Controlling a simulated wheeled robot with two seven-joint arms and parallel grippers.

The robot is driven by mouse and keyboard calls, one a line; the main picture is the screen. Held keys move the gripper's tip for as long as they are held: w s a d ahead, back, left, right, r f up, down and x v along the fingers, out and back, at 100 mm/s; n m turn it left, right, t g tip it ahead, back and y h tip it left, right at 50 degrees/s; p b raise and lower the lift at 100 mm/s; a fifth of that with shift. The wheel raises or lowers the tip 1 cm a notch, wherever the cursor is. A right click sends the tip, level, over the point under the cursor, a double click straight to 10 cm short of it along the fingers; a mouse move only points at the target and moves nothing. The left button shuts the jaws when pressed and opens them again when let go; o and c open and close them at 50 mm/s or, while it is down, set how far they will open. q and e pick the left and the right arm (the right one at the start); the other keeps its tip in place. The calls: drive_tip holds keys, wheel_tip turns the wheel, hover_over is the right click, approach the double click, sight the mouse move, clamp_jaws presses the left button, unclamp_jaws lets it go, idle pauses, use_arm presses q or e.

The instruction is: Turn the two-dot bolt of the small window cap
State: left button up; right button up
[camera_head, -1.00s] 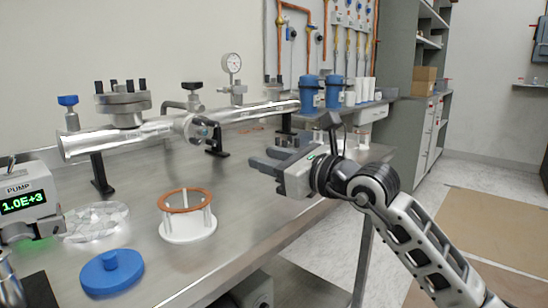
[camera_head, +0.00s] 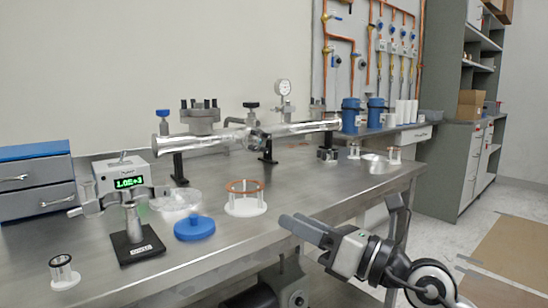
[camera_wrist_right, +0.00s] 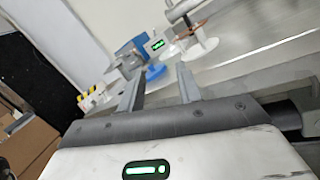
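A shiny metal tube (camera_head: 205,141) lies on stands along the back of the bench. A flange cap with dark upright bolts (camera_head: 200,116) sits on top of its left part. A small clamped fitting (camera_head: 256,134) is near the tube's middle. I cannot make out which part is the small window cap, and no dot marks are readable. My right gripper (camera_head: 294,219) is by the bench's front edge, well away from the tube. The right wrist view shows its two fingers (camera_wrist_right: 158,75) apart with nothing between them. My left gripper is not in view.
On the bench are a pump readout (camera_head: 123,178), a black-based stand (camera_head: 138,247), a blue lidded disc (camera_head: 194,228), a clear disc (camera_head: 176,200) and a white holder with a copper ring (camera_head: 246,200). Blue canisters (camera_head: 351,115) stand at the back right. The bench's right part is mostly clear.

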drive_tip(key=s+f+n+h, duration=0.3)
drive_tip(key=s+f+n, duration=0.3)
drive_tip(key=n, duration=0.5)
drive_tip(key=s+f+n+h, duration=0.3)
drive_tip(key=s+f+n, duration=0.3)
drive_tip(key=f+n, duration=0.4)
drive_tip(key=s+d+f+n+h, duration=0.1)
drive_tip(key=s+f+n+h, duration=0.1)
drive_tip(key=s+f+n, duration=0.4)
wheel_tip(320, 180, down, 3)
drive_tip(key=n, duration=0.5)
drive_tip(key=shift+s+r+n+h, duration=0.2)
drive_tip(key=shift+s+n+h, duration=0.2)
drive_tip(key=shift+d, duration=0.1)
